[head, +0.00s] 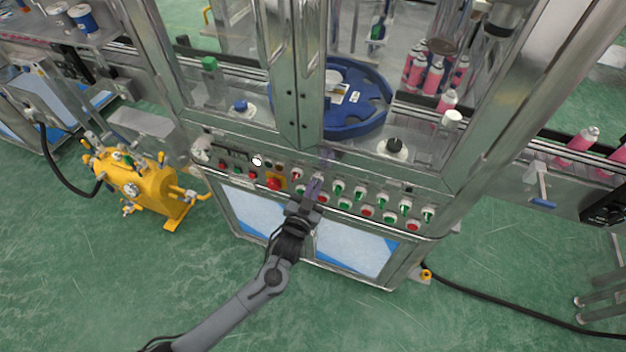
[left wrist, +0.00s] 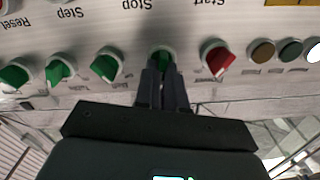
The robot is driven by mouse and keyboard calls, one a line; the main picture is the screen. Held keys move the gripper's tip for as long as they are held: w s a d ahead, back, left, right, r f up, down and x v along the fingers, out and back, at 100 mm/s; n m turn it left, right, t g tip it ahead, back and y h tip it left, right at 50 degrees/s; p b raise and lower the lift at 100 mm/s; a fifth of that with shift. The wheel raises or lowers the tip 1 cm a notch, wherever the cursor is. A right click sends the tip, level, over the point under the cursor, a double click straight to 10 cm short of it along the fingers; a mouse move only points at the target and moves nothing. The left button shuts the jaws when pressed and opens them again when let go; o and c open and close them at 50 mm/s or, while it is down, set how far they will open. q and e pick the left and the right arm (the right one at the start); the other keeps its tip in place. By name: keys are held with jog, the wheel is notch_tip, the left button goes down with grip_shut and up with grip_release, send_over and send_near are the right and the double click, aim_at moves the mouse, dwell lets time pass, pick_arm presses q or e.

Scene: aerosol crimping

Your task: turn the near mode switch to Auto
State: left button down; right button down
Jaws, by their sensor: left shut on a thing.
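A row of selector switches runs along the sloped control panel (head: 232,172) on the front of the machine. My left gripper (head: 315,184) is at this row, just right of a red switch (head: 297,174) in the head view. In the left wrist view, its fingers (left wrist: 163,85) are shut on a green switch knob (left wrist: 162,58), largely covered by the fingertips. The red switch (left wrist: 217,60) stands on one side of it and more green switches (left wrist: 106,66) on the other. The small labels by the switches are too blurred to read. My right gripper is not in view.
A red emergency button on a yellow plate (head: 275,182) sits left of the gripper. Glass doors with a metal frame (head: 290,100) rise behind the panel. A yellow pump unit (head: 140,187) stands at left. The green floor in front is clear.

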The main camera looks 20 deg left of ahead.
pick_arm(q)
jog(key=m+p, duration=0.2)
jog(key=m, duration=0.1)
jog(key=shift+d, duration=0.1)
dwell(0.3)
jog(key=c, duration=1.2)
grip_release()
